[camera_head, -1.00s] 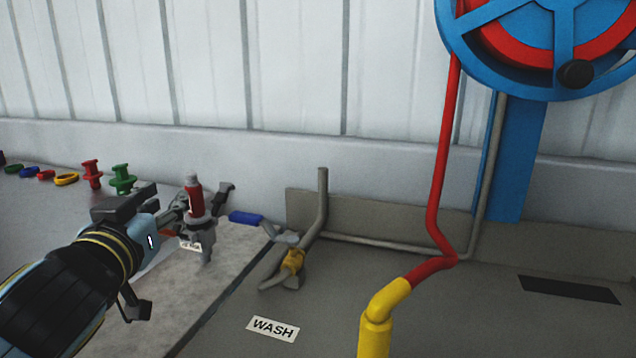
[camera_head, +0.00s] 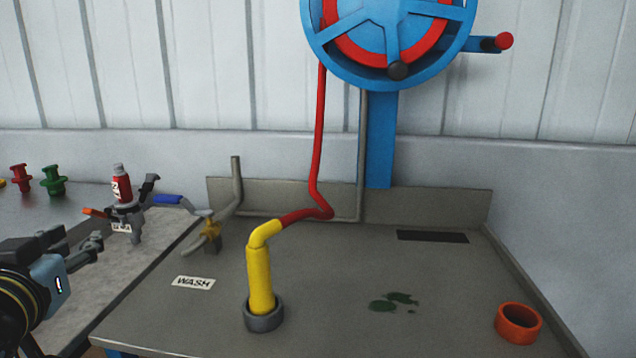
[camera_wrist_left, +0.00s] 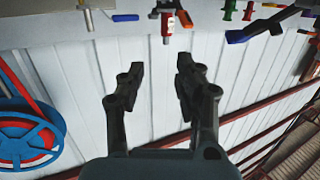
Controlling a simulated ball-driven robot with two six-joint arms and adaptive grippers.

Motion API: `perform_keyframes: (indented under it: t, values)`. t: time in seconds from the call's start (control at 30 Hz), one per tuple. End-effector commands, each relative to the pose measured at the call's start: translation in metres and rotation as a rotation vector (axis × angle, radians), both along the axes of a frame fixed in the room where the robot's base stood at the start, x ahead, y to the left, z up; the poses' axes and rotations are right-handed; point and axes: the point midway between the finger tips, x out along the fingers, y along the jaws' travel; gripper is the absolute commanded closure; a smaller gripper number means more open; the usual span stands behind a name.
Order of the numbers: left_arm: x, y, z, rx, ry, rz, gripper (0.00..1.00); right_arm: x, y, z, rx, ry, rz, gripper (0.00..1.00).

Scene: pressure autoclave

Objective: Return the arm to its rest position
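My left gripper (camera_head: 88,250) is at the left edge in the head view, over the light grey bench and clear of the things on it. In the left wrist view its two fingers (camera_wrist_left: 158,85) stand apart with nothing between them. A red bottle (camera_head: 121,188) stands in a grey holder beyond the gripper; the red bottle (camera_wrist_left: 167,22) also shows past the fingertips in the left wrist view. My right gripper is in neither view.
A grey table (camera_head: 340,320) marked WASH carries a yellow nozzle (camera_head: 260,280) in a grey ring, with a red hose leading up to a blue reel (camera_head: 345,70). An orange ring (camera_head: 518,322) and green stains lie at right. A blue-handled valve (camera_head: 168,198) is near the bottle.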

Motion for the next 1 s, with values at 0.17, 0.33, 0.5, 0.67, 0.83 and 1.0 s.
perform_keyframes:
  t: [0.17, 0.33, 0.5, 0.67, 0.83, 1.0]
  values:
    - [-0.024, 0.003, -0.029, -0.018, 0.153, 0.037, 0.66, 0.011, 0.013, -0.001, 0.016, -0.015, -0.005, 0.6]
    - [-0.058, 0.0, -0.066, -0.038, 0.36, 0.049, 0.66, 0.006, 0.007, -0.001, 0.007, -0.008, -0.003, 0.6]
    - [-0.1, -0.012, -0.1, -0.057, 0.587, 0.016, 0.66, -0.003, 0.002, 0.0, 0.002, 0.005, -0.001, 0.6]
    - [-0.145, -0.029, -0.126, -0.071, 0.804, -0.055, 0.66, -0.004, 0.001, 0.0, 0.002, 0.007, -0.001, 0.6]
    - [-0.195, -0.052, -0.143, -0.085, 1.02, -0.171, 0.66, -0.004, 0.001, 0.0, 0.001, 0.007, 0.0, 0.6]
    - [-0.23, -0.068, -0.164, -0.094, 1.177, -0.279, 0.66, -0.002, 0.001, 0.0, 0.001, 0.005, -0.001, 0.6]
